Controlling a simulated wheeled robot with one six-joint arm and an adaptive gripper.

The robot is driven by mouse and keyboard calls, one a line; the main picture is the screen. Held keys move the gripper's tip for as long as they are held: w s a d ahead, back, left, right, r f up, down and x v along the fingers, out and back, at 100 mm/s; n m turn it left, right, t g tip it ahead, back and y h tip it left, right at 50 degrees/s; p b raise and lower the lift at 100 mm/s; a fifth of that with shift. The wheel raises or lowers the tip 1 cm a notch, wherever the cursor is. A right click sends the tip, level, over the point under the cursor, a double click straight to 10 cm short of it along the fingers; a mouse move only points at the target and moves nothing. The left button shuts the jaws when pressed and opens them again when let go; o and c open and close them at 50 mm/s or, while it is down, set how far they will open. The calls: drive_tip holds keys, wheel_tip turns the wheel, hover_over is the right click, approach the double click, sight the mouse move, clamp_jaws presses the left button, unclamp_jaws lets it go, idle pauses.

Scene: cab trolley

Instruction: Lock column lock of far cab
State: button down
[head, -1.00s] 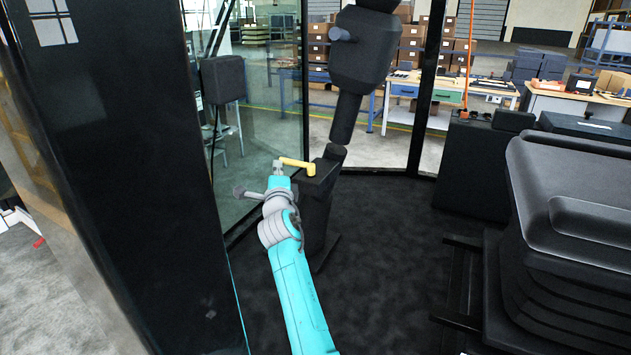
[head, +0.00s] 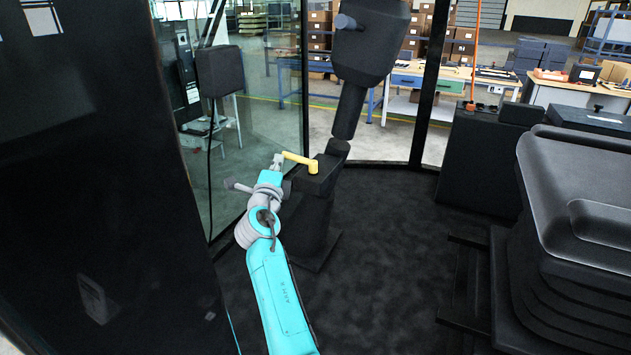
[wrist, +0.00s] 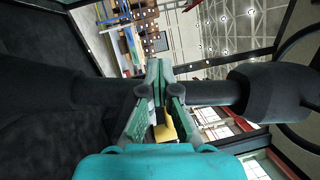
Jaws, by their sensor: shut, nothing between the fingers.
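The column lock is a yellow lever (head: 300,160) on top of the black column base (head: 312,182), inside the cab. Its pivot end is on the right and its free end points left. My gripper (head: 278,160) is shut with nothing in it, right beside the lever's free end; I cannot tell whether they touch. In the wrist view my gripper (wrist: 158,88) has its green-grey fingers together, and part of the yellow lever (wrist: 166,130) shows beyond and between the fingers. The lever's far parts are hidden there by the fingers.
The steering column (head: 349,112) leans up from the base to a dark head (head: 368,45). A black seat (head: 580,220) stands at right. A dark cab panel (head: 95,180) fills the left, with glass (head: 270,110) beyond it. Open dark floor (head: 390,260) lies between column and seat.

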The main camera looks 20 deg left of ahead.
drive_tip(key=shift+w+d, duration=0.2)
drive_tip(key=shift+r, duration=0.15)
drive_tip(key=shift+r, duration=0.25)
drive_tip(key=c, duration=1.5)
unclamp_jaws()
wheel_tip(320, 180, up, 6)
drive_tip(key=shift+r, duration=0.1)
drive_tip(key=shift+c, duration=0.2)
wheel_tip(320, 180, up, 2)
drive_tip(key=shift+r, duration=0.1)
clamp_jaws()
drive_tip(key=shift+s+a+r, duration=0.1)
drive_tip(key=shift+a+r, duration=0.05)
drive_tip(key=shift+r, duration=0.35)
drive_tip(key=shift+f, duration=0.1)
drive_tip(key=shift+s, duration=0.15)
